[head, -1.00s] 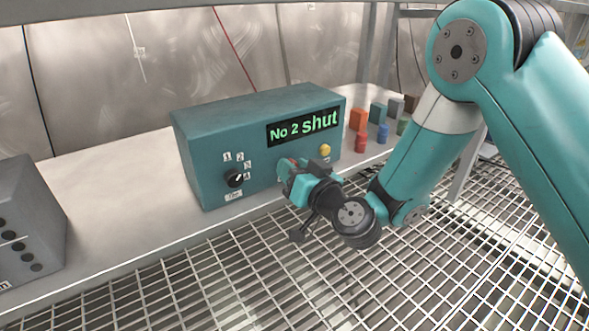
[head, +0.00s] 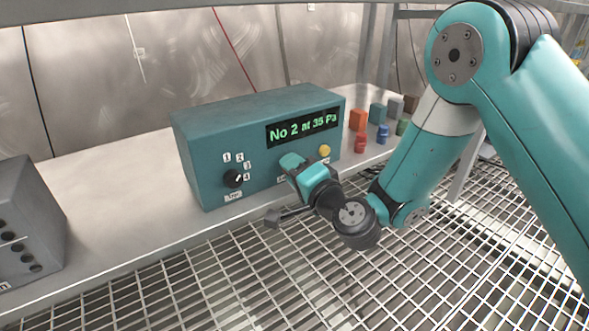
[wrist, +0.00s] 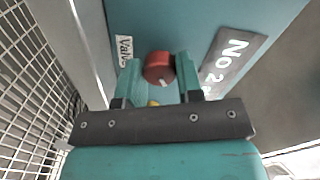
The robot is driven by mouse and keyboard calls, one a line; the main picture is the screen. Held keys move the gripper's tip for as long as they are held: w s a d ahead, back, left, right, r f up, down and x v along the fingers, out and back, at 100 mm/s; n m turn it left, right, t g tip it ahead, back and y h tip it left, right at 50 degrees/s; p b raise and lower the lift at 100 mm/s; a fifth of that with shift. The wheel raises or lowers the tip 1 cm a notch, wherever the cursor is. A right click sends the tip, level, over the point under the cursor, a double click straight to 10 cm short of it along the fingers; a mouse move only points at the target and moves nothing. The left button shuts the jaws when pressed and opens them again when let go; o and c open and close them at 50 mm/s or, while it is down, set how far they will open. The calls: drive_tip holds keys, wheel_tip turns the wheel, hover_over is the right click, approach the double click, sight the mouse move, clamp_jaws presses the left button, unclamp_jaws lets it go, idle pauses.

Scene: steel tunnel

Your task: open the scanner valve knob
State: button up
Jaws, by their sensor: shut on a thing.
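The scanner is a teal box (head: 215,140) on the bench, and its display (head: 304,127) reads "No 2 at 35 Pa". In the wrist view the red valve knob (wrist: 159,67) with a pale pointer mark sits between my gripper's fingers, beside a "Valve" label (wrist: 124,49). My gripper (head: 291,163) is at the front face of the box, shut on the knob. In the head view my gripper hides the knob. A yellow button (head: 324,150) is to the right.
Several coloured blocks and cylinders, among them an orange block (head: 358,120) and a red cylinder (head: 361,142), stand right of the box. A grey box (head: 28,225) with dark holes is at the left. The bench (head: 110,185) between is clear. A metal grating (head: 330,270) lies in front.

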drive_tip(key=m, duration=0.5)
drive_tip(key=shift+f+m, duration=0.1)
drive_tip(key=shift+m, duration=0.2)
idle(0.4)
drive_tip(key=o, duration=0.9)
